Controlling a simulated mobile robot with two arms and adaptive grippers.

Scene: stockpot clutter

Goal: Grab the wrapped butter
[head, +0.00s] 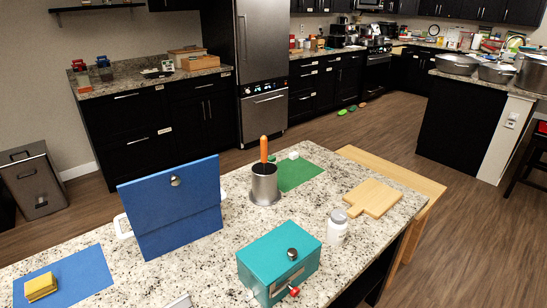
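A yellow block (41,287), which may be the wrapped butter, lies on a blue mat (86,272) at the near left of the granite counter. It looks like two stacked layers; I cannot make out a wrapper. A small white block (293,155) sits at the far edge of a green mat (300,174). A teal box (268,267) with a dark knob on top and a red-tipped part at its front is closed, so its inside is hidden. Neither of my grippers is in view.
A blue panel (170,212) with a knob stands tilted on the granite counter (200,265), hiding most of a white object (123,226). A metal canister (265,184) holds an orange-handled tool. A white bottle (337,227) and a wooden board (373,197) are at right.

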